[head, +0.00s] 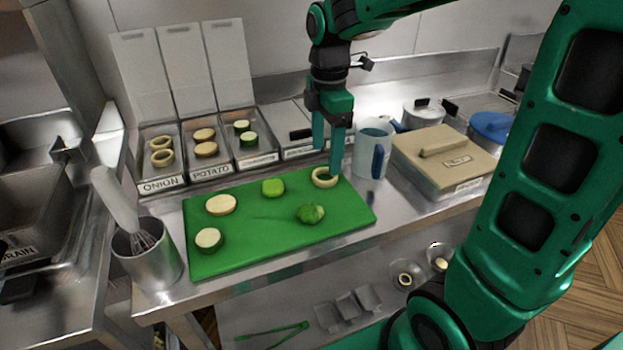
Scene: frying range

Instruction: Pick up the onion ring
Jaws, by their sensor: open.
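The onion ring (316,182) is a pale ring lying at the far right part of the green cutting board (262,256). My gripper (326,163) points down directly over it, with its fingertips at or just above the ring's right side. The fingers partly cover the ring. I cannot tell whether they touch it. The jaws are open and hold nothing that I can see.
On the board lie a potato slice (221,205), a zucchini slice (208,239) and green pieces (310,214). A blue-handled jug (370,145) stands close right of my gripper. Labelled bins (160,180) stand behind, and a whisk cup (150,263) at left.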

